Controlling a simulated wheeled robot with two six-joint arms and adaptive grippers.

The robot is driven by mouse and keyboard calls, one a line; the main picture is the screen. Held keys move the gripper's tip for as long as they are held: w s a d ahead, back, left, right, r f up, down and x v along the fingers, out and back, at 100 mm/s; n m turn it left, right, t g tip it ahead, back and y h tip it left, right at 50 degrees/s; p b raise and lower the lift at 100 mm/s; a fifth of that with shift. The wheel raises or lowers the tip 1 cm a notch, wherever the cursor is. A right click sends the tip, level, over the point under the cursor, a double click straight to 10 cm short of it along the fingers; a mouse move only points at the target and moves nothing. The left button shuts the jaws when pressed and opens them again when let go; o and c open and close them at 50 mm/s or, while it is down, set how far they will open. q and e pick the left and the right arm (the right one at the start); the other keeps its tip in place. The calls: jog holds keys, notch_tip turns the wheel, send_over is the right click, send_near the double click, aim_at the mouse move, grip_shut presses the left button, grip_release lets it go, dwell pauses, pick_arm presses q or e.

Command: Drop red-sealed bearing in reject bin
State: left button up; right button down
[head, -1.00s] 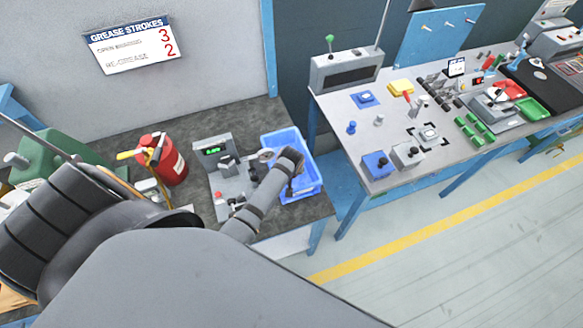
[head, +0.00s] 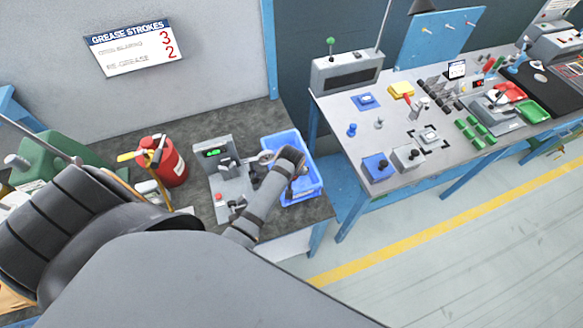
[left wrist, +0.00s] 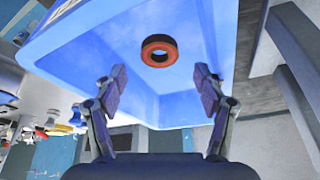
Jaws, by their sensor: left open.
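The red-sealed bearing (left wrist: 160,51), a dark ring with an orange-red face, shows against the inside of the blue bin (left wrist: 85,60) in the left wrist view. It is apart from both fingers; I cannot tell whether it rests on the bin floor. My left gripper (left wrist: 160,82) is open and empty, its fingers spread over the bin. In the head view the left gripper (head: 262,158) is at the left side of the blue bin (head: 307,190), partly hidden by my wrist. The bearing cannot be made out there. My right gripper is not in view.
A grey fixture with a green display (head: 213,152) stands close left of the bin. A red canister (head: 173,163) and a green container (head: 45,155) stand further left. A second bench (head: 345,135) with many small parts is to the right.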

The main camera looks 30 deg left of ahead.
pick_arm(q)
jog(key=v, duration=0.8)
jog(key=shift+r, duration=0.25)
jog(key=shift+s+f, duration=0.1)
jog(key=shift+s, duration=0.05)
